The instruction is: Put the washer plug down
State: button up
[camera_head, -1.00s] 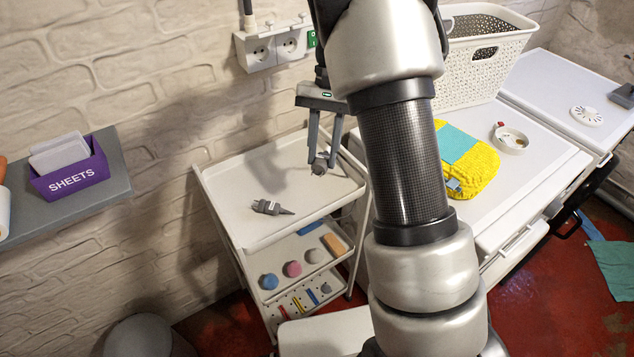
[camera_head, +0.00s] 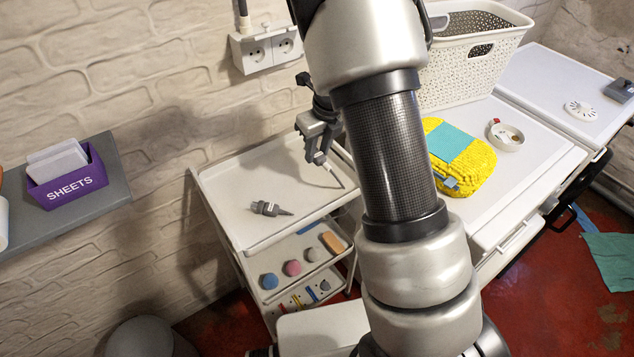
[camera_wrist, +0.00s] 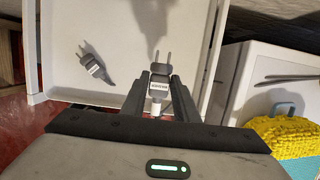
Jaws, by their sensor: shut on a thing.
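My gripper (camera_head: 317,157) is over the right part of the white trolley's top tray (camera_head: 235,194). In the wrist view my gripper (camera_wrist: 159,84) is shut on a grey two-pin plug (camera_wrist: 158,90), pins pointing away from the palm. The plug has a pale label, too small to read surely. The tray (camera_wrist: 125,40) shows beneath it; I cannot tell whether the plug touches it. A second grey plug (camera_head: 268,208) lies on the tray to the left, apart from my gripper; it also shows in the wrist view (camera_wrist: 93,64).
Most of the tray is bare, with raised rims. Lower shelves hold coloured pieces (camera_head: 292,267). A socket strip (camera_head: 256,52) is on the wall.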

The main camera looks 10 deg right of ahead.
jog(key=x, duration=0.3)
jog(key=s+b+x, duration=0.1)
jog(key=x, duration=0.1)
jog(key=s+x, duration=0.1)
jog(key=x, duration=0.2)
jog(key=shift+w+d+f+b, duration=0.15)
jog(key=shift+d+f+b, duration=0.2)
jog(key=shift+f, duration=0.25)
jog(key=shift+f, duration=0.55)
jog(key=o, duration=1.2)
jog(key=shift+c, duration=0.2)
